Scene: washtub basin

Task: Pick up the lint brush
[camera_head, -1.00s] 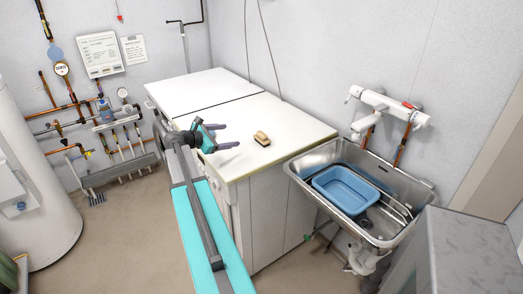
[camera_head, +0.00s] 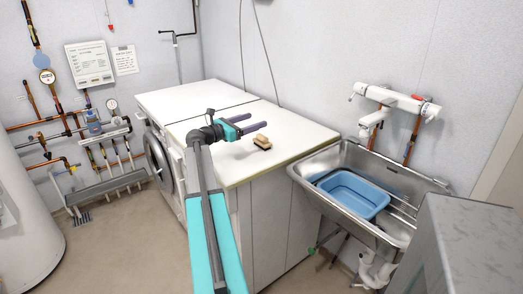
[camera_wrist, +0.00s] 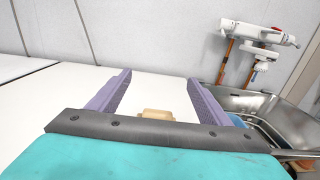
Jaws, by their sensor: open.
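The lint brush (camera_head: 262,141) lies on the white countertop (camera_head: 284,132), near its front right part. It has a tan wooden top and a dark underside. My gripper (camera_head: 252,125) is open and empty, just to the left of the brush and above the counter. In the wrist view the brush (camera_wrist: 156,114) shows between my two purple fingers, ahead of the gripper's dark front edge, which hides its lower part. The fingers do not appear to touch it.
A steel sink (camera_head: 314,165) with a blue basin (camera_head: 354,190) stands right of the counter. A white wall-mounted tap (camera_head: 396,100) is above it. A grey cabinet (camera_head: 470,245) is at the front right. The counter's back is clear.

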